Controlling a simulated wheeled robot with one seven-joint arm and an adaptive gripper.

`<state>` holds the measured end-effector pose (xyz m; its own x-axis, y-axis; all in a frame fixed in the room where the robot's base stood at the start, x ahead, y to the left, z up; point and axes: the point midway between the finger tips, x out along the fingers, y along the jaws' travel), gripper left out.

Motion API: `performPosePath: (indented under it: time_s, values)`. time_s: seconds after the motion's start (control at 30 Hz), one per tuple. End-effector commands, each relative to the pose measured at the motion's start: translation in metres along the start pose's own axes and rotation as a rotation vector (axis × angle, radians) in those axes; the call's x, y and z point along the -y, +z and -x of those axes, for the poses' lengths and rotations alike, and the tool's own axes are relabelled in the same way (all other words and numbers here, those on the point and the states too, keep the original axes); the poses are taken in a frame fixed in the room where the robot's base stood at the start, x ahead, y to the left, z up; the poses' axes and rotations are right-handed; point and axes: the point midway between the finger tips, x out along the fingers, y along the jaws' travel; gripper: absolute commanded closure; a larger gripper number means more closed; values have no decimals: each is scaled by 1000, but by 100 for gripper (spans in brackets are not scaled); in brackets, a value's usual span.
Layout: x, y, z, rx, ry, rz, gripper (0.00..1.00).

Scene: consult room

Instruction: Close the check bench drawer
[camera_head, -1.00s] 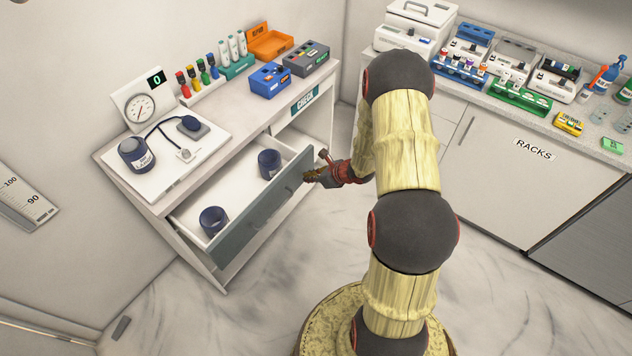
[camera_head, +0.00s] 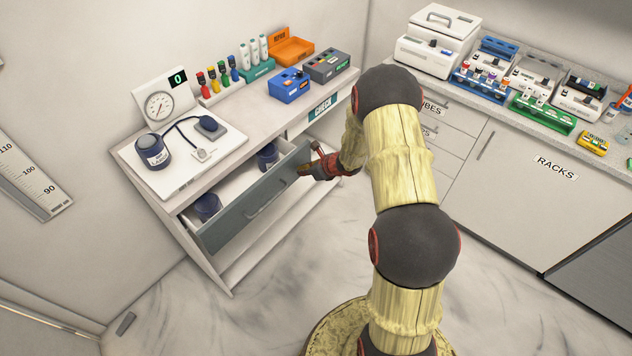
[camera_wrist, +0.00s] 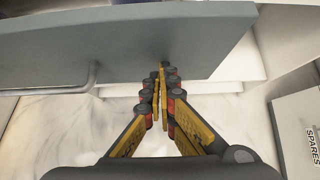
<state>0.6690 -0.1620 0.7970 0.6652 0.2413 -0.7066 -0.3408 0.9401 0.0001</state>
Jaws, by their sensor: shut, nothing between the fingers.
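The check bench (camera_head: 285,108) stands against the wall at the left in the head view. Its drawer (camera_head: 262,203) has a grey front and is part-way out. Two dark blue cuffs or cups show inside, one at the front left (camera_head: 206,207) and one further right (camera_head: 267,157). My gripper (camera_head: 303,170) is shut and empty at the right end of the drawer front. In the wrist view the shut fingertips (camera_wrist: 163,72) are at the lower edge of the grey front (camera_wrist: 150,40); I cannot tell for certain whether they touch. The bar handle (camera_wrist: 92,75) is left of them.
On the bench top are a gauge device (camera_head: 160,105), a white tray (camera_head: 185,182), an orange bin (camera_head: 291,51) and a blue box (camera_head: 289,85). A racks counter (camera_head: 535,170) stands at the right. The marble floor (camera_head: 200,305) in front is clear.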

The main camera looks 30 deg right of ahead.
Motion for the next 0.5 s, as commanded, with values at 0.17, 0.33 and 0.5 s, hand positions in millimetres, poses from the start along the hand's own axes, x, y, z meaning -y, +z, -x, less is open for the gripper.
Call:
performPosePath:
  time_s: [0.17, 0.33, 0.5]
  values:
    - [-1, 31, -32, 1, 2, 4, 100]
    - [-1, 55, -55, 1, 2, 4, 100]
    - [-1, 71, -70, 1, 1, 2, 100]
